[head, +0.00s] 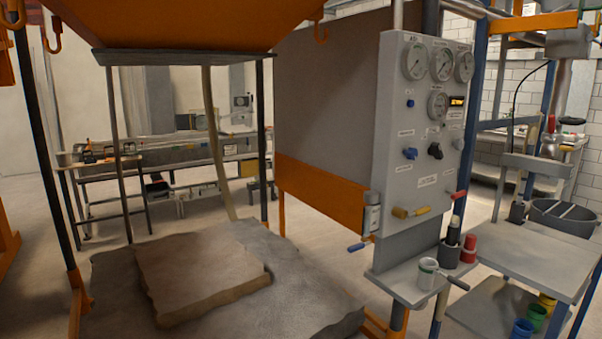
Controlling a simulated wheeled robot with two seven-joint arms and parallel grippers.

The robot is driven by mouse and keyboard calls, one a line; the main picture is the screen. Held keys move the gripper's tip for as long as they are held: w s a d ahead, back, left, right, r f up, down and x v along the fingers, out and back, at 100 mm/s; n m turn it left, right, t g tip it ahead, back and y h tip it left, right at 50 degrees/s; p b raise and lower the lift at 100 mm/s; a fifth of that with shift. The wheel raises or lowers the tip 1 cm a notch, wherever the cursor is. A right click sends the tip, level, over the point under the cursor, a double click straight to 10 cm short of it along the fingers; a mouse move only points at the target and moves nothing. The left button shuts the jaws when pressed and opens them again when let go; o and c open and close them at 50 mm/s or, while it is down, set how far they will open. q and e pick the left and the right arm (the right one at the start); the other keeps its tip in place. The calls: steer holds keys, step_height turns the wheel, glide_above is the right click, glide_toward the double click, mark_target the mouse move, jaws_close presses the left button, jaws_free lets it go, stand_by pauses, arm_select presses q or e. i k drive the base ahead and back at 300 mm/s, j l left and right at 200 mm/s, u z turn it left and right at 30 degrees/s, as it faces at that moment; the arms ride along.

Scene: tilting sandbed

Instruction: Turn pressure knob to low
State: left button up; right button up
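A small blue button or knob (410,104) is higher up. The labels are too small to read, so I cannot tell which knob is for pressure or its setting. Several round gauges (442,64) and a small lit amber display (457,102) are above. Neither of my grippers is in view.
A small shelf (405,283) below holds a white cup (427,273) and dark and red containers. The sandbed (215,290) with a raised block lies left. A grey table (530,255) stands right.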

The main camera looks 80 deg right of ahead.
mark_target(411, 153)
steer(key=z, duration=3.3)
